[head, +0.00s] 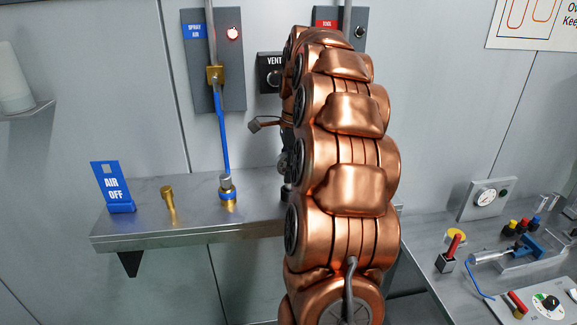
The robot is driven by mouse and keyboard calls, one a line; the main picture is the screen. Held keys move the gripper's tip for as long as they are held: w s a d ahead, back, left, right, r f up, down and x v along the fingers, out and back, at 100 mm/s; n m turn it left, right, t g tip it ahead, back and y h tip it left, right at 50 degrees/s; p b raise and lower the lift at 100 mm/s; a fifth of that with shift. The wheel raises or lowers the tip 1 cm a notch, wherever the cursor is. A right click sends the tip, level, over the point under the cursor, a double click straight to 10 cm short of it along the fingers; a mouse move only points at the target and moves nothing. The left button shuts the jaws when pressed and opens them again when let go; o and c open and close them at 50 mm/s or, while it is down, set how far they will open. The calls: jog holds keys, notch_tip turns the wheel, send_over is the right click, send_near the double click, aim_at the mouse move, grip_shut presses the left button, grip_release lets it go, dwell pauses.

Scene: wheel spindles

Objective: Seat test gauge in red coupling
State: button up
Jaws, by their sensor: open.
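My gripper (286,165) shows only as dark and silver parts at the left edge of my copper arm. Its fingertips and anything between them are hidden. A red label (327,18) marks the right wall panel, but my arm covers the space below it. I cannot make out a red coupling there. A round white dial (486,197) is set in a grey plate at the back of the right bench. I cannot tell whether it is the test gauge. No other gauge shows.
A steel shelf (150,225) carries an AIR OFF sign (113,187), a brass fitting (168,203) and a blue-banded coupling (228,188) under a blue hose (221,130). The right bench (425,255) holds a red-handled switch (450,253), a blue clamp (522,247) and a control panel (540,303).

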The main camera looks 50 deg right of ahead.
jog(key=shift+a+f, duration=0.1)
jog(key=shift+f, duration=0.65)
grip_shut()
